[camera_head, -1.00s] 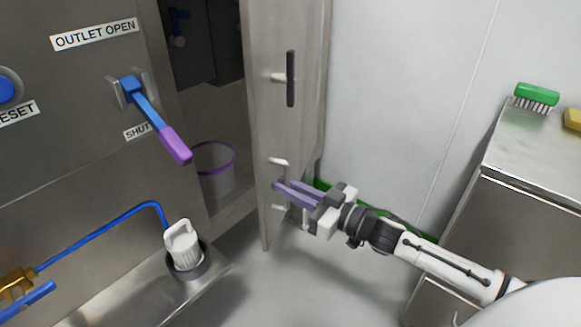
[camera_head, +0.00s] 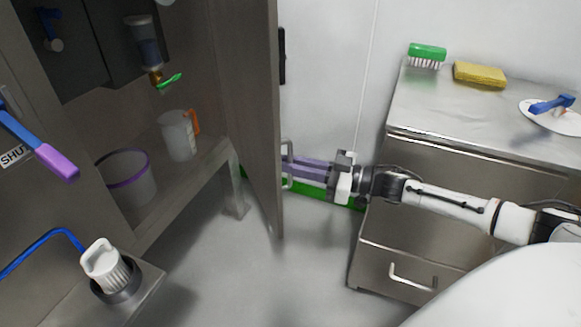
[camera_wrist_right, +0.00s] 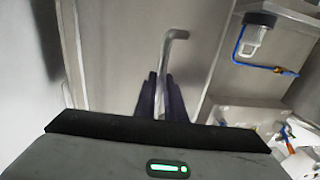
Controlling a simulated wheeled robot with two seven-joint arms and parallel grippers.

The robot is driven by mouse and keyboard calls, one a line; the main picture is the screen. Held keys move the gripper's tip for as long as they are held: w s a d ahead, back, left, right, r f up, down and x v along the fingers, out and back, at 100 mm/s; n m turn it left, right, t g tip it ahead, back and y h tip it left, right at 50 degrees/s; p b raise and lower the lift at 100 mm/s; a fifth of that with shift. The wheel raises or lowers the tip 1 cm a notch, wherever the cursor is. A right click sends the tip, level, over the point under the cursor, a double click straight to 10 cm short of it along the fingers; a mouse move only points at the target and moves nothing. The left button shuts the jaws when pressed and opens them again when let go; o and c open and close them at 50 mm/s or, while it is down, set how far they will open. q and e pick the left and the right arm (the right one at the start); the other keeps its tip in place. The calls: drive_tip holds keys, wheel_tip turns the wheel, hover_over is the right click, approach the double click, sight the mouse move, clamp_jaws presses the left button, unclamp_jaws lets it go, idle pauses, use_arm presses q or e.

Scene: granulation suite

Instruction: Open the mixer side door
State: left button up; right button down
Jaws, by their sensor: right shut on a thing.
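The mixer side door (camera_head: 252,110) stands open as a grey metal panel in the head view, with the mixer's inside showing to its left. Its bar handle (camera_head: 289,148) is on the face toward the right; the handle also shows in the right wrist view (camera_wrist_right: 176,35). My right gripper (camera_head: 291,169) has its purple fingers shut on this handle. In the right wrist view the fingers (camera_wrist_right: 160,95) lie on either side of the bar, and their tips partly hide it. My left gripper is not in view.
Inside the mixer are a bucket with a purple rim (camera_head: 128,178) and a jug with an orange handle (camera_head: 178,136). A metal drawer cabinet (camera_head: 450,185) stands close by my right arm, with a green brush (camera_head: 427,52) and yellow sponge (camera_head: 480,74) on top. Floor below the door is clear.

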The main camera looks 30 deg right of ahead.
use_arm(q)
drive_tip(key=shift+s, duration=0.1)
use_arm(e)
drive_tip(key=shift+w+d+r, duration=0.1)
drive_tip(key=shift+w+d, duration=0.05)
drive_tip(key=shift+d, duration=0.1)
drive_tip(key=c, duration=2.1)
unclamp_jaws()
drive_tip(key=shift+a, duration=0.1)
